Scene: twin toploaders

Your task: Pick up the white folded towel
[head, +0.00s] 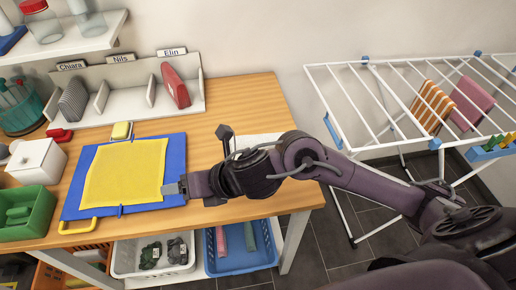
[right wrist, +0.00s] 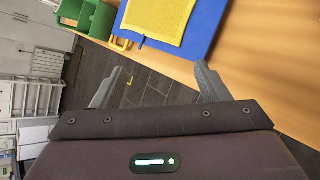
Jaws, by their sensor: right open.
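A flat white thing (head: 258,141) lies on the wooden table behind my right arm, which hides much of it. I cannot tell for sure that it is the white folded towel. My right gripper (head: 176,188) is at the right edge of the blue board, left of the white thing. In the right wrist view its two fingers (right wrist: 159,66) stand wide apart with nothing between them. My left gripper is not in view.
A yellow cloth (head: 125,173) lies on a blue board (head: 175,150) on the table (head: 235,92). A green bin (head: 38,222), a white box (head: 38,160) and a divided rack (head: 130,100) stand around it. A drying rack (head: 345,110) with cloths stands right.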

